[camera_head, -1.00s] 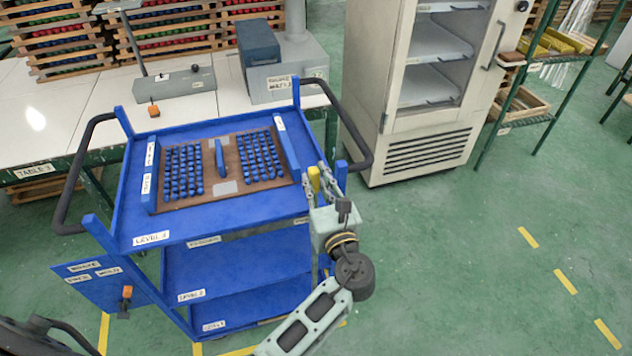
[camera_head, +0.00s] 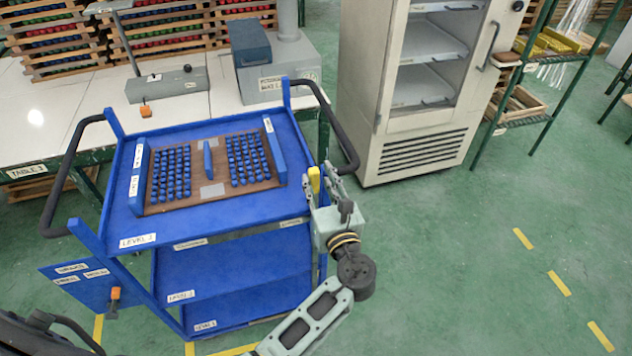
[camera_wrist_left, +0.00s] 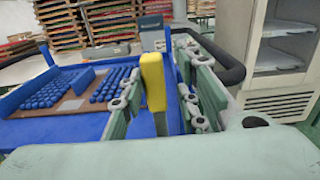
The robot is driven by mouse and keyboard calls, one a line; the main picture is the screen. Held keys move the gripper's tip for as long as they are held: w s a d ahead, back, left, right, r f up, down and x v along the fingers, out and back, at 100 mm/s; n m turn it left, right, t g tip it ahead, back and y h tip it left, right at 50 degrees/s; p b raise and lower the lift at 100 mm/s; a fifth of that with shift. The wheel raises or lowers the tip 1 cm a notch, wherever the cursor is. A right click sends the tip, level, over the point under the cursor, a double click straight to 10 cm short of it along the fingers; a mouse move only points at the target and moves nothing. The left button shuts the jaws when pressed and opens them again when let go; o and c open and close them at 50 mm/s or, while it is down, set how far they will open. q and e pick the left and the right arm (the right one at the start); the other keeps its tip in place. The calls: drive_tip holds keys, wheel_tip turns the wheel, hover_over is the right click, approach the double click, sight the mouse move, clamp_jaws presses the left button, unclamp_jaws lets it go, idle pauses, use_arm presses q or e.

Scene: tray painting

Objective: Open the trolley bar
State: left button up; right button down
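The blue trolley (camera_head: 137,225) stands left of centre in the head view, with black handles at its left and right sides. A yellow upright piece (camera_head: 314,180) shows at its near right corner; I cannot tell how it joins the trolley bar. My left gripper (camera_head: 322,188) is at this corner with its fingers apart. In the left wrist view the yellow piece (camera_wrist_left: 153,82) stands upright between the two spread fingers of the left gripper (camera_wrist_left: 160,100). I see no clear grip on it. My right gripper is not in view.
Blue pieces lie on a brown board (camera_head: 212,190) on the trolley's top. A white table (camera_head: 75,120) stands behind the trolley. A pale cabinet (camera_head: 365,130) stands to the right, close to the black right handle (camera_head: 345,145). Green floor (camera_head: 470,270) is free at the right.

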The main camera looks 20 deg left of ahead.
use_arm(q)
drive_tip(key=shift+o, duration=0.5)
drive_tip(key=shift+d, duration=0.15)
drive_tip(key=shift+s+a, duration=0.1)
drive_tip(key=shift+a, duration=0.15)
drive_tip(key=shift+s+d, duration=0.1)
drive_tip(key=shift+s, duration=0.05)
drive_tip(key=v, duration=0.7)
drive_tip(key=shift+d, duration=0.2)
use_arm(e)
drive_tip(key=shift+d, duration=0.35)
